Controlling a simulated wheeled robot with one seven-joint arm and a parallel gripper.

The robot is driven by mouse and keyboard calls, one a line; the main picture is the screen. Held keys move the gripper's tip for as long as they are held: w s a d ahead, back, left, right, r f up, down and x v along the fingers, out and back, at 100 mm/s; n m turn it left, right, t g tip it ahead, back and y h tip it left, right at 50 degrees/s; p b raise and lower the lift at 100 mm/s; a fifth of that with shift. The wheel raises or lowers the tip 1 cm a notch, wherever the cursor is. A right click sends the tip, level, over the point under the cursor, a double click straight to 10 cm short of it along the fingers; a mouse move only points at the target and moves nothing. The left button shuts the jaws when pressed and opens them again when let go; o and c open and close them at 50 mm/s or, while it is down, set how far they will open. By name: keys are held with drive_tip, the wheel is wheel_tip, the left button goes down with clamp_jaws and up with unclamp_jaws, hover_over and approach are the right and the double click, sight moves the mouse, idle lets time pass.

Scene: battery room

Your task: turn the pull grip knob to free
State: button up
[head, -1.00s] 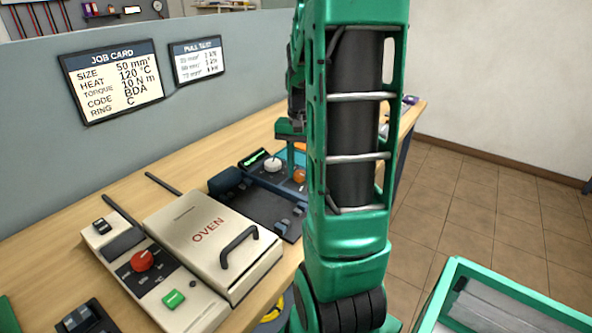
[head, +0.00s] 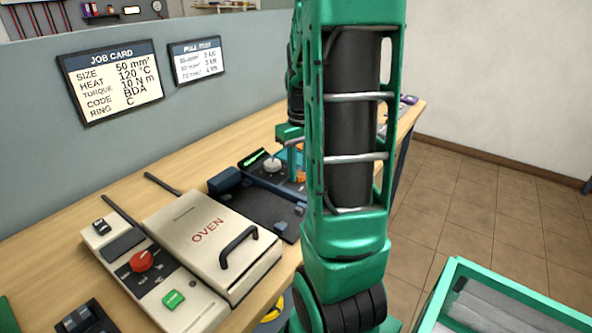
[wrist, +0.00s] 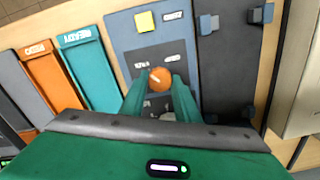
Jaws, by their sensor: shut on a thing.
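The orange round knob (wrist: 160,78), with a pale pointer line on its face, is on the grey-blue panel of the pull tester. It shows at the fingertips of my gripper (wrist: 161,86), whose two teal fingers are shut on it from both sides. The pointer slants in the wrist view; the small labels by the knob are too blurred to read surely. In the head view the knob (head: 300,176) is partly hidden by my arm, and my gripper (head: 297,168) reaches down to it.
A yellow square button (wrist: 145,21) sits on the same panel. A white knob (head: 272,165) stands left of the orange one in the head view. Orange (wrist: 50,75) and teal (wrist: 90,75) trays lie beside the panel. The oven (head: 212,245) is nearer me.

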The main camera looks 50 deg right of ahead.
sight(298, 173)
drive_tip(key=shift+w+r+n, duration=0.1)
drive_tip(key=shift+w+n, duration=0.15)
drive_tip(key=shift+n, duration=0.45)
drive_tip(key=o, duration=1.1)
drive_tip(key=shift+s, duration=0.15)
drive_tip(key=shift+c, duration=0.2)
wheel_tip(298, 173, up, 11)
drive_tip(key=shift+f, duration=0.2)
drive_tip(key=shift+a, duration=0.1)
drive_tip(key=s+a+f+m, duration=0.2)
drive_tip(key=s+a+f, duration=0.1)
drive_tip(key=s+a, duration=0.4)
drive_tip(key=s+a+f+m, duration=0.2)
drive_tip(key=s+a+f, duration=0.1)
drive_tip(key=s+a, duration=0.4)
drive_tip(key=shift+a+f+m, duration=0.3)
drive_tip(key=shift+a+f, duration=0.1)
drive_tip(key=shift+a, duration=0.8)
